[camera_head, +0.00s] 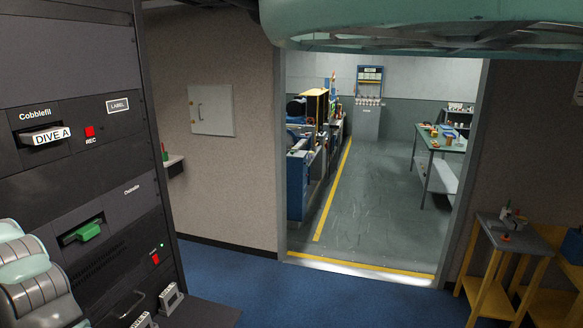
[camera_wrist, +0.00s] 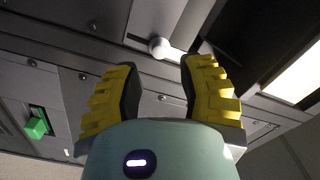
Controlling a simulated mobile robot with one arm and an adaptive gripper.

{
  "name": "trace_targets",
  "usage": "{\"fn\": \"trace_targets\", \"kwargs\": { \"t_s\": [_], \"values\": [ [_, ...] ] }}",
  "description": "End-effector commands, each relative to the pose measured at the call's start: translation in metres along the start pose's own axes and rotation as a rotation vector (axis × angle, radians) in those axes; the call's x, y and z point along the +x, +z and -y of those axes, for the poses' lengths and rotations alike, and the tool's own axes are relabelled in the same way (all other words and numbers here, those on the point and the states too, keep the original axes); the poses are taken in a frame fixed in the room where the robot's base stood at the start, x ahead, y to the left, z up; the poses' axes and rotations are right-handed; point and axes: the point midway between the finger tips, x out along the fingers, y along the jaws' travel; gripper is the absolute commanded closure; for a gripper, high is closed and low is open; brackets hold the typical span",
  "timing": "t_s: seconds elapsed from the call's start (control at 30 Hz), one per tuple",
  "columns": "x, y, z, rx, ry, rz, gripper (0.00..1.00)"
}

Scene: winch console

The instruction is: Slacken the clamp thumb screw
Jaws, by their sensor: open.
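I cannot make out the clamp thumb screw for certain in either view. In the wrist view, my gripper (camera_wrist: 160,78) has its two yellow, ribbed fingers spread apart with nothing between them. A small round white knob (camera_wrist: 158,47) shows beyond the fingertips, on or near a dark panel; the gripper does not touch it. In the head view, a small grey device (camera_head: 512,219) with a reddish part stands on a yellow-legged bench at the far right; it is too small to tell whether it is a clamp. My gripper's fingers do not show in the head view.
A dark equipment rack (camera_head: 85,130) fills the left, with a "DIVE A" cartridge (camera_head: 52,137) and a green block (camera_head: 88,231) in slots. A doorway with a yellow-striped sill (camera_head: 360,268) opens onto a workshop. The blue floor (camera_head: 300,298) before it is clear.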

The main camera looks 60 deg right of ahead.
Motion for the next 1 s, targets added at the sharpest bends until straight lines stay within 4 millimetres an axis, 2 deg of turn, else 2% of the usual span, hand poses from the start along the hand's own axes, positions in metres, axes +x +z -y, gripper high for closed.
{"fn": "trace_targets", "kwargs": {
  "t_s": [0.2,0.4,0.87,0.9,1.0],
  "values": [
    [0.026,0.003,-0.002,0.001,-0.003,0.003,0.61],
    [0.042,0.003,-0.002,0.001,-0.002,0.002,0.61],
    [0.049,0.002,0.000,-0.001,-0.001,0.003,0.61],
    [0.049,0.002,0.000,0.000,-0.001,0.003,0.56],
    [0.049,0.002,0.000,0.000,-0.001,0.003,0.67]
  ]
}}
